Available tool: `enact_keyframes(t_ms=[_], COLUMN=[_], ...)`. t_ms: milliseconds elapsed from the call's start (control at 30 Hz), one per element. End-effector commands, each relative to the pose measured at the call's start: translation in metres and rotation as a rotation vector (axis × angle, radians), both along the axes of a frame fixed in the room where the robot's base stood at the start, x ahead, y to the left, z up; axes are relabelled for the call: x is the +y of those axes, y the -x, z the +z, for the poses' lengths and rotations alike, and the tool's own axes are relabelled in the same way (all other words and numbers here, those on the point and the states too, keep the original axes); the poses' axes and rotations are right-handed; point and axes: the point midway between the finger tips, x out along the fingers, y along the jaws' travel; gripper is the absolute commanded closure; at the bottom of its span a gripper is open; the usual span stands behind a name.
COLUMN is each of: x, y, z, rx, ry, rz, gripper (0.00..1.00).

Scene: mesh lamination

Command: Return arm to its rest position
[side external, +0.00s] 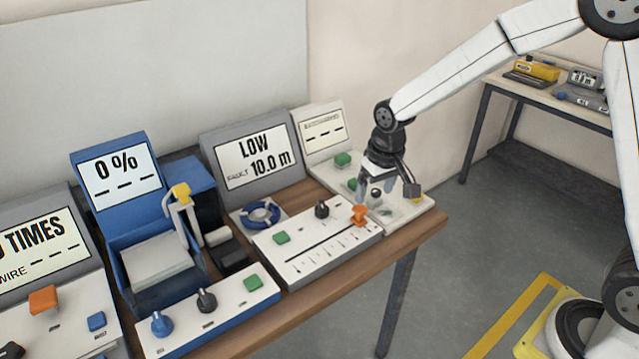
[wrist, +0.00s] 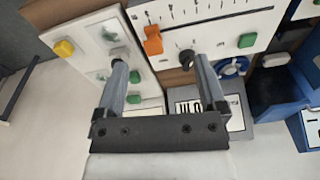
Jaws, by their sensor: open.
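My gripper (side external: 374,183) hangs from my white arm over the right end of the wooden table, above the small white panel (side external: 412,212) with green buttons and a yellow knob. It points down, and its fingers are apart with nothing between them. In the wrist view my gripper (wrist: 157,60) shows two grey fingers spread wide. The white panel (wrist: 95,30) lies below and to the left there, and the slider panel (wrist: 215,15) with an orange slider handle (wrist: 153,40) lies at the top. I cannot tell the exact height of the fingertips above the panel.
The table (side external: 345,262) carries several consoles: a grey one reading LOW 10.0 m (side external: 254,158), a blue one reading 0 % (side external: 117,172), and one at far left. A second table (side external: 545,95) stands at back right. The grey floor (side external: 470,250) between is clear.

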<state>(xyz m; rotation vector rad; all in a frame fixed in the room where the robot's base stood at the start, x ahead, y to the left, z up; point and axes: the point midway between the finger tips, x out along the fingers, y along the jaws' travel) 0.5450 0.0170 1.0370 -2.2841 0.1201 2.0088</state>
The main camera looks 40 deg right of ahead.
Motion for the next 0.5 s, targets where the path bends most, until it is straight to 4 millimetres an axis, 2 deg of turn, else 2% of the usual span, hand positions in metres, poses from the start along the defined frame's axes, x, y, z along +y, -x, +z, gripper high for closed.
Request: enact_keyframes(t_ms=[100, 500], x=[-0.005, -0.015], y=[0.030, 0.124], z=[0.004, 0.001], rx=[-0.021, -0.085], ry=[0.004, 0.020], rz=[0.023, 0.099], gripper=[0.10, 0.10])
